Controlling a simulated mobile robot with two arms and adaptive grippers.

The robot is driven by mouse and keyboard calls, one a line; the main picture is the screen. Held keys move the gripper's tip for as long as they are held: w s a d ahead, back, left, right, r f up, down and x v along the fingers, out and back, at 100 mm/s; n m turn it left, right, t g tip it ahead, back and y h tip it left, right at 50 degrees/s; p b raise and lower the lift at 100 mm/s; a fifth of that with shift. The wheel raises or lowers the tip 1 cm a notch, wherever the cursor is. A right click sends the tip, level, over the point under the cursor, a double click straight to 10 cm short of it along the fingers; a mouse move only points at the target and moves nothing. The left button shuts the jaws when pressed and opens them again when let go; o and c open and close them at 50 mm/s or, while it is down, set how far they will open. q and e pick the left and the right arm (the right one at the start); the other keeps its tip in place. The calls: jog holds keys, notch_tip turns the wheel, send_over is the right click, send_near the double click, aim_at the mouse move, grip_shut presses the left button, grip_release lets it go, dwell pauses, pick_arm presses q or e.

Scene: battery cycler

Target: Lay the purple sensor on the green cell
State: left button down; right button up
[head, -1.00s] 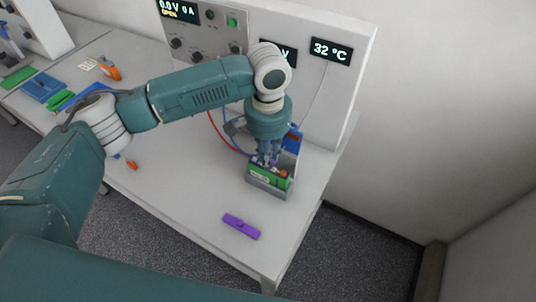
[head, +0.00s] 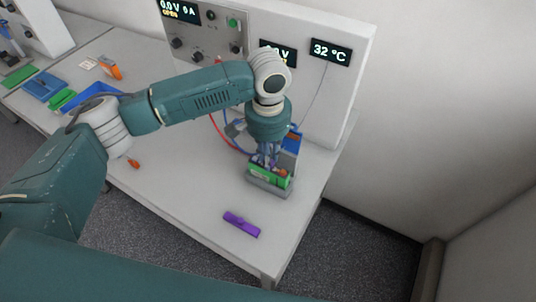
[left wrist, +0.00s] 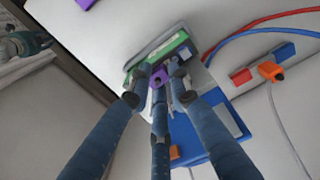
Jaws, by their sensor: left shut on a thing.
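The green cell (head: 268,176) sits in a grey holder (head: 268,189) near the right end of the bench. It also shows in the left wrist view (left wrist: 179,42). My left gripper (head: 266,160) points down right over the cell. In the left wrist view my left gripper (left wrist: 160,82) is shut on the small purple sensor (left wrist: 158,76), which is at or just above the cell. I cannot tell whether they touch. The fingers hide part of the sensor and of the cell top. My right gripper is not in view.
A separate purple bar (head: 241,224) lies on the bench in front. A blue block (left wrist: 212,130) stands close to the holder. Red and blue cables, a red plug (left wrist: 241,77) and an orange plug (left wrist: 270,71) are nearby. The cycler panel (head: 213,40) rises behind.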

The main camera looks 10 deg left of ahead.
pick_arm(q)
jog(key=shift+f, duration=0.35)
jog(key=c, duration=1.5)
grip_release()
